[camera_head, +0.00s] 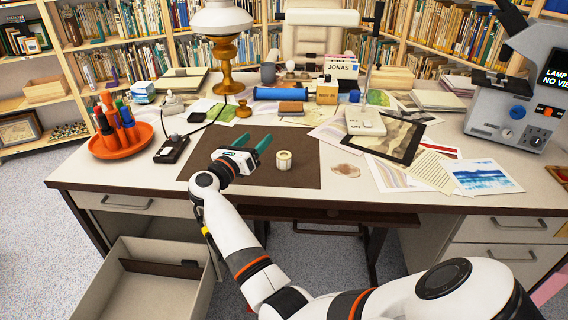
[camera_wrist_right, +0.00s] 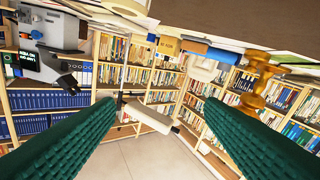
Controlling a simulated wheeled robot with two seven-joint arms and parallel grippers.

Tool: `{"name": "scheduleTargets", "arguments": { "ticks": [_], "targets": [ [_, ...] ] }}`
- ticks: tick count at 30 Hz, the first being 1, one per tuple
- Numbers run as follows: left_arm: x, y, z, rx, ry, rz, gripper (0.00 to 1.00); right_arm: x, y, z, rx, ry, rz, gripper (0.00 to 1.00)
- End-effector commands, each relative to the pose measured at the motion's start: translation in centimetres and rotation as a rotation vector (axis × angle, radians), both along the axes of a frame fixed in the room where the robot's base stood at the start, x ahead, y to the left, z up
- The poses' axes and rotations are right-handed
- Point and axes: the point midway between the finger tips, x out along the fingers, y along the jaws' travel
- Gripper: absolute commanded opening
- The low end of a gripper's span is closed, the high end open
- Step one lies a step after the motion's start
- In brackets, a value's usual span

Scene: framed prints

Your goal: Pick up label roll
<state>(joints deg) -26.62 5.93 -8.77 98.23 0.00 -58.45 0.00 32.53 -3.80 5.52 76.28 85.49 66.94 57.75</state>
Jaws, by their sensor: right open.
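The label roll (camera_head: 284,160) is a small cream cylinder standing upright on the dark brown desk mat (camera_head: 303,140), right of the mat's middle. My right gripper (camera_head: 256,143) has green fingers and is over the mat, to the left of the roll and apart from it. Its fingers are spread with nothing between them, as the right wrist view (camera_wrist_right: 162,102) also shows. That view looks across to bookshelves, and the roll does not show in it. My left gripper is out of view.
An orange tray (camera_head: 121,151) with markers and a black power strip (camera_head: 171,149) are left of the mat. A brass lamp (camera_head: 226,70) stands behind. Prints (camera_head: 487,176) and papers lie to the right. A drawer (camera_head: 150,290) hangs open at front left.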

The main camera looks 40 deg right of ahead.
Motion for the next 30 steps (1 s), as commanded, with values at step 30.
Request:
{"name": "scheduleTargets", "arguments": {
  "ticks": [30],
  "targets": [
    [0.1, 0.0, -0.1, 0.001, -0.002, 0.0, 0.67, -2.4, -6.2, -6.5, 0.514, -0.183, -0.372, 0.63]
  ]
}}
